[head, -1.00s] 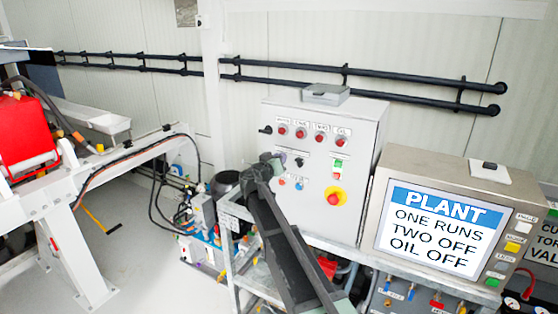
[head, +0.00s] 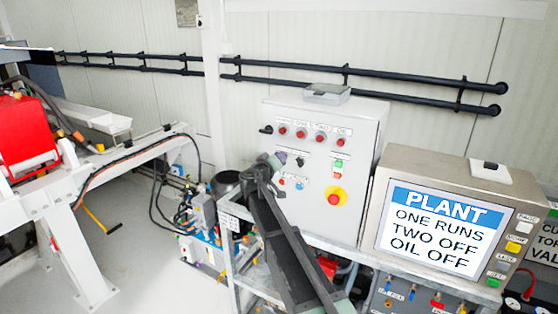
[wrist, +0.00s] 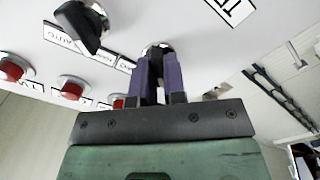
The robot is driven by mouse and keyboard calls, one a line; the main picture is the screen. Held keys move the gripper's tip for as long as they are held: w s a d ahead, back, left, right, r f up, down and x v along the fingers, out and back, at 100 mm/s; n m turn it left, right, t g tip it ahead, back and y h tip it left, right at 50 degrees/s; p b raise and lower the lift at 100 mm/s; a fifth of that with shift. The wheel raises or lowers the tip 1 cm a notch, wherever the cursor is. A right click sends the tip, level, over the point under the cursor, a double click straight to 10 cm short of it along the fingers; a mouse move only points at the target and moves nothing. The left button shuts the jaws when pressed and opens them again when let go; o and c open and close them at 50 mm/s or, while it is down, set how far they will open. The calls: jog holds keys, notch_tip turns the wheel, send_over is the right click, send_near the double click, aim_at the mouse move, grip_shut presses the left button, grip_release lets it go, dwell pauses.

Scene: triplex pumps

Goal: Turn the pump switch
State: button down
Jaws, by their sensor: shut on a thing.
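The grey control cabinet (head: 345,150) carries rows of lamps and black selector switches. My gripper (head: 281,158) is at the left of its front face, just under the row of red lamps. In the wrist view the purple fingers of my gripper (wrist: 158,75) are shut on a switch with a silver ring (wrist: 157,47), close against the panel. The fingers hide most of this switch, so I cannot read its position. Another black selector switch (head: 300,162) is to the right of my gripper, and a black selector also shows in the wrist view (wrist: 84,25).
A screen (head: 440,228) at the right reads "PLANT, ONE RUNS, TWO OFF, OIL OFF". A red and yellow emergency stop (head: 334,198) and red lamps (head: 301,133) are on the same panel. Black rails (head: 400,86) run along the wall behind.

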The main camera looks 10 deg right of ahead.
jog(key=c, duration=1.2)
grip_release()
jog(key=v, duration=1)
jog(key=shift+s+a, duration=0.25)
jog(key=shift+s, duration=0.05)
